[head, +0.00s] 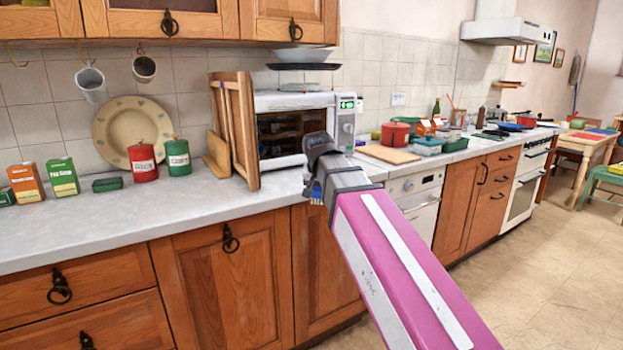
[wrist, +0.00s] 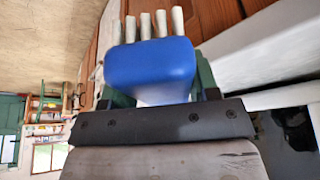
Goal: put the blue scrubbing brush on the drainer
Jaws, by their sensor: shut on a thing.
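The blue scrubbing brush (wrist: 150,66) is in my gripper (wrist: 160,90) in the wrist view. Its blue back faces the camera and a row of pale bristles sticks out beyond it. The fingers are on either side of the brush, shut on it. In the head view my gripper (head: 314,188) is by the front edge of the counter, in front of the microwave, mostly hidden by my arm. I cannot make out a drainer for certain in either view.
A slatted wooden frame (head: 236,130) stands on the counter (head: 130,217) left of the microwave (head: 291,128). Red and green canisters (head: 143,162) and boxes stand further left. A chopping board (head: 388,155) and a red pot (head: 395,134) are to the right. The front left counter is clear.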

